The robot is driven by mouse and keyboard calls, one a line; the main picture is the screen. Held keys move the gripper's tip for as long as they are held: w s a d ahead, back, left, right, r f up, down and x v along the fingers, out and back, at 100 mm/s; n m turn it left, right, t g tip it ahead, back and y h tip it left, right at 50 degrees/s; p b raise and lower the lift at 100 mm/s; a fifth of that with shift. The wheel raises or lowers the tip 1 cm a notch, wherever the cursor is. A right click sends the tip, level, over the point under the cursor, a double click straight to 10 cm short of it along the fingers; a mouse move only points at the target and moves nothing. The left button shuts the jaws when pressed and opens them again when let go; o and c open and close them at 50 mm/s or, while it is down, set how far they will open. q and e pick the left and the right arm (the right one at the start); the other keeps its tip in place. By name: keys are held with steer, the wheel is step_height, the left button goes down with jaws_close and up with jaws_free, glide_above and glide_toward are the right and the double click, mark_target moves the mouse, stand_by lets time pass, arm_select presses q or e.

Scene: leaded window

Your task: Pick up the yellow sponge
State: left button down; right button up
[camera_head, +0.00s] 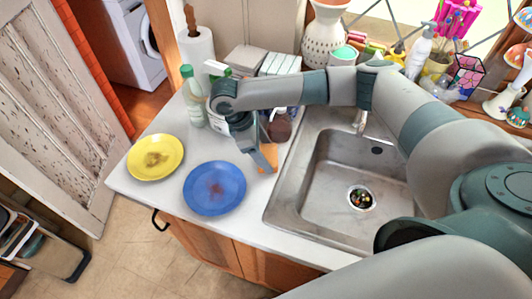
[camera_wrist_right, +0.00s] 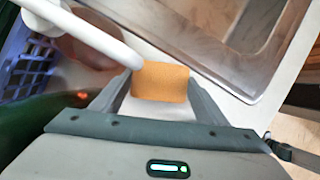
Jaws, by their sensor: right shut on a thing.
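The yellow sponge (camera_wrist_right: 160,82) looks orange-yellow. In the right wrist view it sits between the two fingertips of my right gripper (camera_wrist_right: 160,92), which is shut on it. In the head view the sponge (camera_head: 267,158) shows partly beside my right gripper (camera_head: 262,163), over the counter left of the sink. The fingers hide part of it there. I cannot tell whether it is still touching the counter. My left gripper is not in view.
A blue plate (camera_head: 214,188) and a yellow plate (camera_head: 155,157), both stained, lie on the counter (camera_head: 170,193). The metal sink (camera_head: 335,185) is to the right. Bottles, a paper towel roll (camera_head: 197,55) and boxes stand behind my gripper.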

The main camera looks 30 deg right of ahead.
mark_target(265, 155)
steer(key=shift+a+r+b, duration=0.1)
steer(key=shift+r+b, duration=0.05)
steer(key=shift+b, duration=0.25)
step_height(265, 155, up, 6)
steer(key=b, duration=0.2)
steer(key=shift+r+b, duration=0.2)
steer(key=shift+b, duration=0.1)
steer(key=s+a+b, duration=0.4)
steer(key=s+a, duration=0.9)
steer(key=a, duration=0.1)
steer(key=shift+s+a, duration=0.15)
steer(key=shift+a, duration=0.2)
steer(key=shift+r, duration=0.1)
steer(key=o, duration=0.3)
steer(key=shift+c, duration=1.1)
steer(key=w+d+m+g+y+b, duration=0.2)
steer(key=w+d+m+y, duration=0.2)
steer(key=d+m, duration=0.6)
steer(key=shift+w+f+m+g, duration=0.3)
steer(key=shift+w+m, duration=0.5)
steer(key=shift+m, duration=0.6)
